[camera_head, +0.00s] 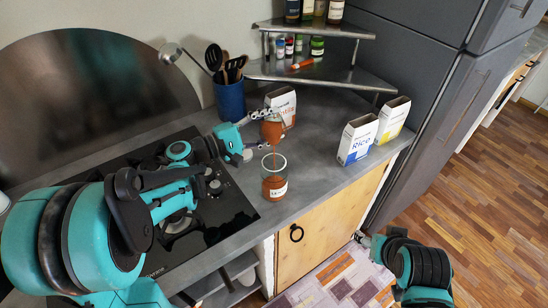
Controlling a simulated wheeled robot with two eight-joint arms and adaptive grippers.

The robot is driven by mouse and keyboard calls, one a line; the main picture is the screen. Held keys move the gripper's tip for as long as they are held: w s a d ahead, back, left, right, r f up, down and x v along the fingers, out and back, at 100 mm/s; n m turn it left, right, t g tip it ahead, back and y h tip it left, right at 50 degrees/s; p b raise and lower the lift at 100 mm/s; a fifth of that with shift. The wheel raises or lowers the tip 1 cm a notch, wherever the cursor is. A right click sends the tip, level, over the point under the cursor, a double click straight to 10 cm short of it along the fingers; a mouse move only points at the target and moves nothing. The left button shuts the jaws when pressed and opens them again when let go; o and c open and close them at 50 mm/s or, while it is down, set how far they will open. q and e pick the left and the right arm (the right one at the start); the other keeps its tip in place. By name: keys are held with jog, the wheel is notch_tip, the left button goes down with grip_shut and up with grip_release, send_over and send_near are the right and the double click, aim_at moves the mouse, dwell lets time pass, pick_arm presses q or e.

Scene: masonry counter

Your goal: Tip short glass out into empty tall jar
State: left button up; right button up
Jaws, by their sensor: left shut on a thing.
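My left gripper (258,130) is shut on the short glass (271,130), which is tilted above the tall jar. The glass shows orange-red contents, and its outline is partly hidden by the fingers. A thin orange-red stream runs from it down into the mouth of the tall jar (274,178). The jar stands upright on the counter, clear at the top, with orange-red material in its lower part and a white label on its front. My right gripper (362,238) is low at the bottom right, away from the counter top, too small to read.
A dark cooktop (215,215) lies left of the jar. Behind are a blue utensil holder (230,101) and a carton (287,101). A rice box (357,140) and a yellow box (393,119) stand right. The counter between jar and boxes is clear.

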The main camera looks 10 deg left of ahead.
pick_arm(q)
jog(key=shift+s+r+m, duration=0.15)
jog(key=shift+r+m, duration=0.15)
jog(key=shift+m, duration=0.3)
dwell(1.4)
jog(key=shift+s+d+f+m+t+h+b, duration=0.1)
jog(key=shift+f+m+t+h+b, duration=0.2)
jog(key=shift+b, duration=0.35)
dwell(0.5)
